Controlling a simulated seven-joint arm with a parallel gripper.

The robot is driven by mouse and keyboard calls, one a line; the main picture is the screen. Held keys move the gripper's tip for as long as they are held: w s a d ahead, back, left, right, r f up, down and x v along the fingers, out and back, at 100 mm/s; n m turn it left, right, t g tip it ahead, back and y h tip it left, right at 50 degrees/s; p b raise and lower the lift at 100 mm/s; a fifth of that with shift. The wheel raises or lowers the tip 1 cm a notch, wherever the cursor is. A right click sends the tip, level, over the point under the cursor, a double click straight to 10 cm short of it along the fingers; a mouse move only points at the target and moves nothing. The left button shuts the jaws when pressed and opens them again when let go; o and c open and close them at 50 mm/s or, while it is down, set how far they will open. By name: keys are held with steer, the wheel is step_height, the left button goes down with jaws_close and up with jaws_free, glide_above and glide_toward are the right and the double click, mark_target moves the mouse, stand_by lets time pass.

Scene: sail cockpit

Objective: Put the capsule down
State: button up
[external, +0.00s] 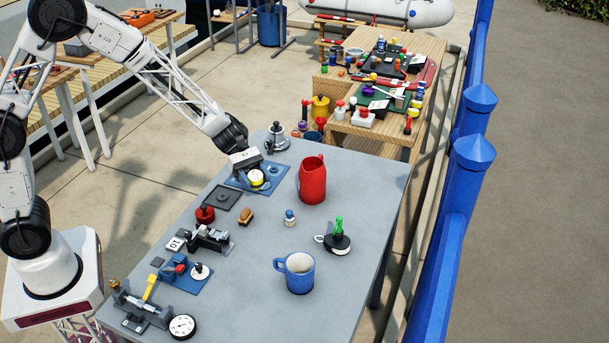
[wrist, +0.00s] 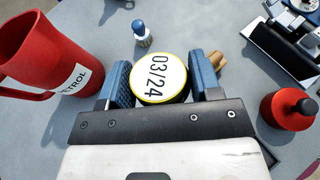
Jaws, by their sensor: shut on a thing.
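The capsule (wrist: 160,78) is a round yellow piece with a white top marked 03/24. In the wrist view it sits between the two blue finger pads of my gripper (wrist: 161,83), which is shut on it. In the external view the capsule (external: 257,178) shows below my gripper (external: 252,170), over a blue board (external: 234,184) at the far left part of the grey table. I cannot tell whether the capsule touches the board.
A red petrol jug (external: 312,181) stands close to the right of my gripper. A silver-grey fitting (external: 277,139) is just behind. A dark plate (external: 228,198), red container (external: 205,215) and small blue-topped bottle (external: 290,218) are in front. A blue mug (external: 297,275) stands farther forward on the grey table (external: 350,220).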

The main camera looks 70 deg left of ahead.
mark_target(256, 188)
steer(key=shift+f, duration=1.75)
steer(key=shift+f, duration=1.85)
steer(key=o, duration=0.7)
steer(key=shift+f, duration=0.1)
steer(key=shift+c, duration=0.2)
steer(key=shift+v, duration=6.1)
